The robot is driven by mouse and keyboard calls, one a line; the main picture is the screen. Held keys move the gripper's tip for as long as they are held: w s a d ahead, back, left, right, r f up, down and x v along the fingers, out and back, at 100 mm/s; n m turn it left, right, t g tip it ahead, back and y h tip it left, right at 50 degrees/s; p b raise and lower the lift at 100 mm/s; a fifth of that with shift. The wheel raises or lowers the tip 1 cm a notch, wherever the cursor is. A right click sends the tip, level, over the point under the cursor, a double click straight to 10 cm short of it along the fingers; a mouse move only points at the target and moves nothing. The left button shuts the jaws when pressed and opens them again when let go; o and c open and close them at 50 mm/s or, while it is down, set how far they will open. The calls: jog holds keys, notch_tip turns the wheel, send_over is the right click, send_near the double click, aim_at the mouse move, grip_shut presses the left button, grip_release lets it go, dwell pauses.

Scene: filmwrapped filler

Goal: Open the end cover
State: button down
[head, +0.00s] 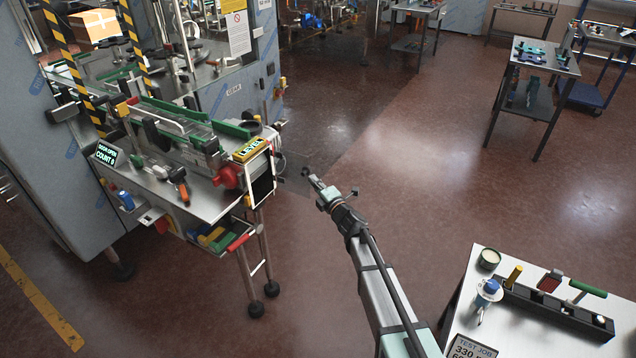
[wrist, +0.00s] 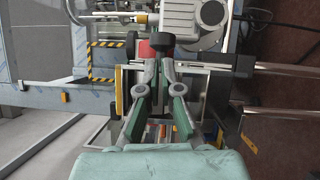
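The end cover (head: 291,181) looks like a clear, faintly grey pane at the right end of the machine's conveyor, and its outline is hard to make out. A small dark knob (head: 305,171) shows at the pane. My gripper (head: 313,181) reaches to this knob from the lower right. In the wrist view, the tips of my gripper (wrist: 159,66) are drawn close together, just short of a black round knob (wrist: 161,41). A narrow dark gap shows between the tips. I cannot tell whether they pinch the knob's stem or only stand beside it.
A yellow-topped panel (head: 259,175) and a red knob (head: 229,176) are just left of the pane. A white bench (head: 470,300) with tools stands at the lower right. A dark cart (head: 535,95) stands far back. The floor between them is clear.

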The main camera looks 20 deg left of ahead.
jog(key=shift+w+a, duration=0.6)
jog(key=shift+w, duration=0.35)
jog(key=shift+d, duration=0.1)
jog(key=shift+d+f, duration=0.1)
jog(key=shift+d, duration=0.1)
